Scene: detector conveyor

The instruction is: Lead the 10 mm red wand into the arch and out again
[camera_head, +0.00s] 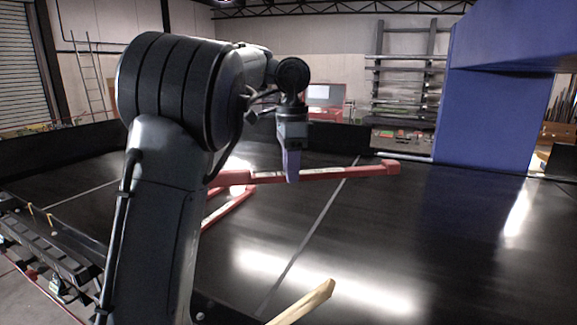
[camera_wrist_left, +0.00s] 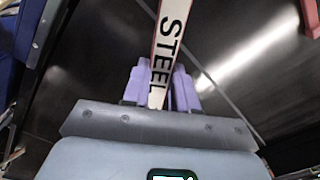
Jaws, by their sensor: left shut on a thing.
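A red wand (camera_head: 345,173) with a white, lettered face and a thicker red end block points right across the black belt, toward the blue arch (camera_head: 487,125). My left gripper (camera_head: 292,173) is shut on this wand, its purple fingers around the bar. In the left wrist view the wand (camera_wrist_left: 168,45) reads "STEEL" and runs between the purple fingers (camera_wrist_left: 160,88). No size marking can be read. The wand's end block is left of the arch's near post, outside the opening. My right gripper is not in view.
A second red bar with a white face (camera_head: 228,207) lies on the belt (camera_head: 440,230), partly hidden by my left arm. A pale wooden stick (camera_head: 305,303) shows at the bottom. The belt between the wand and the arch is clear. A dark side wall (camera_head: 340,140) runs behind.

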